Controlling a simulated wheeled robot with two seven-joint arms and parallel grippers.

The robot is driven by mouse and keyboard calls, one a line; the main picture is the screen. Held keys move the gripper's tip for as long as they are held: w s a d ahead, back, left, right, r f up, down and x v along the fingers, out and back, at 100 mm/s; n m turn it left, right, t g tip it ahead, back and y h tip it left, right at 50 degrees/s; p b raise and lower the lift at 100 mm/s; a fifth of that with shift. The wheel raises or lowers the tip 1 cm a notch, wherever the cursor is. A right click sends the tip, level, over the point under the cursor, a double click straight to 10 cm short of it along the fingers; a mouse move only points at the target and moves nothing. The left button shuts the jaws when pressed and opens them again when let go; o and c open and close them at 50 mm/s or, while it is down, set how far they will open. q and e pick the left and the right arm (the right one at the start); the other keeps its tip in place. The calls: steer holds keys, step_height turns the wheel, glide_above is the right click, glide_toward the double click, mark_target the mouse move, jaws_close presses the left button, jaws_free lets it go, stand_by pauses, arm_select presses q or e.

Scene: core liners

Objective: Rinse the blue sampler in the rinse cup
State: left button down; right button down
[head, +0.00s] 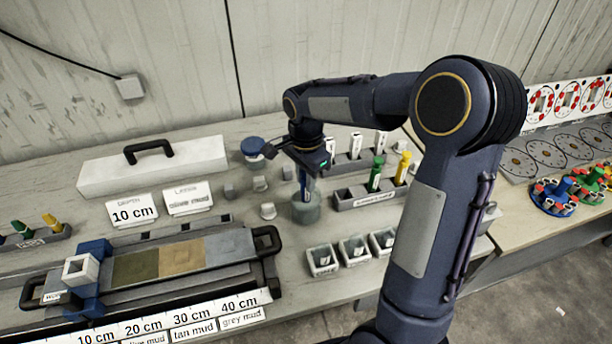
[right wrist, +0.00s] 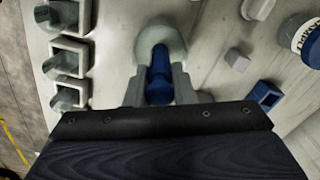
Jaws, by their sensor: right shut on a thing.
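The blue sampler (head: 303,184) is upright in my right gripper (head: 307,170), which is shut on it. It also shows between the fingers in the right wrist view (right wrist: 160,72). The rinse cup (head: 306,212) is a clear, greyish round cup standing on the table directly below the gripper. In the right wrist view the cup (right wrist: 163,38) lies just beyond the fingertips. The sampler's lower end overlaps the cup's mouth and seems to be in it; its exact depth is hard to tell. My left gripper is not in view.
A rack (head: 352,198) with green and yellow samplers stands right of the cup. Several small open boxes (head: 322,261) sit in front. A blue-lidded jar (head: 253,149) stands behind left. The core liner tray (head: 215,254) lies at left. Small grey caps (head: 268,211) are close by.

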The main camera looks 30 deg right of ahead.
stand_by(0.4)
steer(key=shift+r+p, duration=0.6)
steer(key=shift+r, duration=0.05)
steer(key=shift+f, duration=0.1)
steer(key=shift+f+b, duration=0.5)
steer(key=shift+f, duration=0.15)
steer(key=shift+r, duration=0.15)
steer(key=shift+r+p, duration=0.55)
steer(key=shift+p, duration=0.05)
steer(key=shift+r, duration=0.15)
